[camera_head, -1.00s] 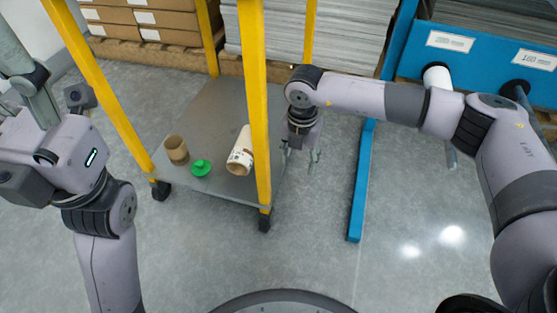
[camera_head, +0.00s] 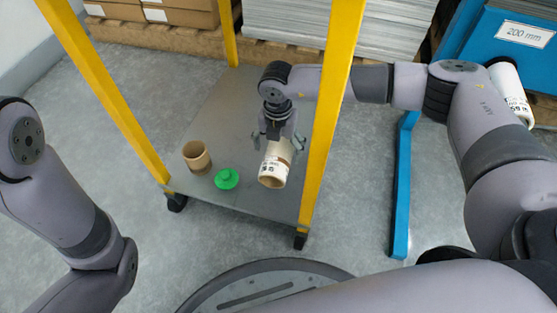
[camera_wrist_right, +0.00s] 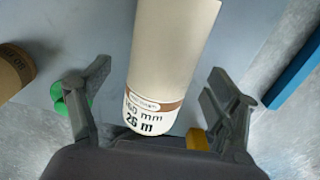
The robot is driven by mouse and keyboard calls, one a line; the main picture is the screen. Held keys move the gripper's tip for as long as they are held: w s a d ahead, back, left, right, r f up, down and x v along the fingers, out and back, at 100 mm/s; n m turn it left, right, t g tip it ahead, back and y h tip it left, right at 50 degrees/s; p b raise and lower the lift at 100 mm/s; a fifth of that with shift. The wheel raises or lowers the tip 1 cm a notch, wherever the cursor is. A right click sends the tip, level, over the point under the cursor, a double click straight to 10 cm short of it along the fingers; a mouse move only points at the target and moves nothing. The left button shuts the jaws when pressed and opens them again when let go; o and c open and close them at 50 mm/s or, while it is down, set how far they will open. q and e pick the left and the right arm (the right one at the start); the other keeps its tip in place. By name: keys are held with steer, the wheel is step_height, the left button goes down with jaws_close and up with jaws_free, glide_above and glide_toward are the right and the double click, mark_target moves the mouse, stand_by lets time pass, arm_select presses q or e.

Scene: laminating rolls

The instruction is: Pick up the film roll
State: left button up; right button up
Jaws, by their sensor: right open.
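The white film roll (camera_head: 273,172), with a brown cardboard core, lies on the grey lower shelf (camera_head: 215,125) of the yellow-framed cart. In the right wrist view the roll (camera_wrist_right: 170,60) shows a brown band and the print "26 m". My right gripper (camera_head: 279,142) is over the roll. Its open fingers, seen in the right wrist view (camera_wrist_right: 155,95), stand on both sides of the roll with gaps, so it is not gripped. My left arm shows at the left edge of the head view, but its gripper is outside the picture.
A short brown cardboard core (camera_head: 197,158) and a green plug (camera_head: 227,179) are on the shelf left of the roll. Yellow posts (camera_head: 330,115) frame the cart. A blue rack (camera_head: 402,190) with another white roll (camera_head: 508,90) stands at right.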

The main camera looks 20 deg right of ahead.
mark_target(278, 150)
step_height(278, 150, down, 3)
steer(key=shift+s+f+b, duration=0.1)
steer(key=shift+f+b, duration=0.05)
steer(key=shift+b, duration=0.7)
steer(key=shift+c, duration=0.3)
steer(key=c, duration=1.3)
